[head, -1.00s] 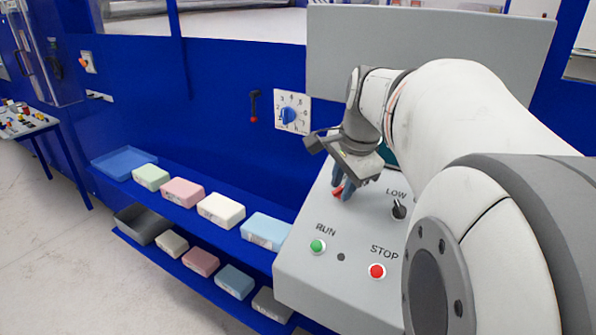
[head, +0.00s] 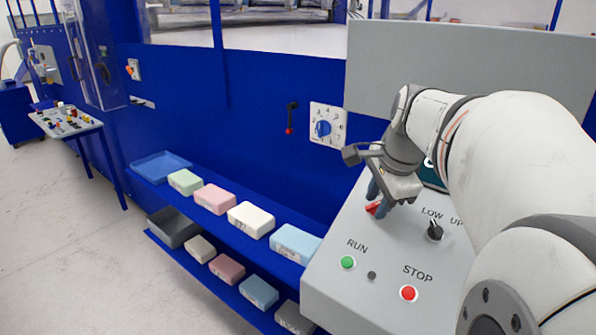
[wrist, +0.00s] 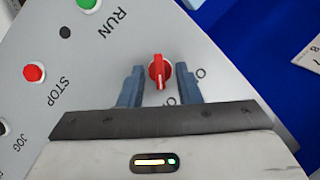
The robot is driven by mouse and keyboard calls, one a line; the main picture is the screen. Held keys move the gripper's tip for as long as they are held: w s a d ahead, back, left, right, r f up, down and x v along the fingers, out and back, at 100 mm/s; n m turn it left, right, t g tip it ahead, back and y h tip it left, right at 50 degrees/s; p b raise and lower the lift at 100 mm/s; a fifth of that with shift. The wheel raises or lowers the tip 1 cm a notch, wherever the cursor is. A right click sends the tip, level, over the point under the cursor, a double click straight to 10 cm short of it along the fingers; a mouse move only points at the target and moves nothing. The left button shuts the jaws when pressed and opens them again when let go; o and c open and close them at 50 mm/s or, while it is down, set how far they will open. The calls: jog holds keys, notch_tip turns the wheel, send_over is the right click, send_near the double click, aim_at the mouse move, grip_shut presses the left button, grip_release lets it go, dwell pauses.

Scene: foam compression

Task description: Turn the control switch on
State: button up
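The control switch is a red rotary knob (head: 374,208) on the grey sloped control panel (head: 335,275). In the wrist view the red knob (wrist: 156,72) stands between my two blue-grey fingers, its grip bar pointing roughly up and down the picture. My gripper (wrist: 160,69) is open, with a finger on each side of the knob and a visible gap to both. In the head view my gripper (head: 379,192) is at the knob and hides part of it. The letters beside the knob are partly covered by the right finger.
The panel also carries a green RUN button (head: 348,262), a red STOP button (head: 408,293) and a black LOW/UP selector (head: 435,230) near my arm. A blue wall with a dial (head: 325,128) stands behind. Shelves with foam blocks (head: 250,220) lie to the left.

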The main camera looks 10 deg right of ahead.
jog(key=v, duration=0.8)
dwell(0.4)
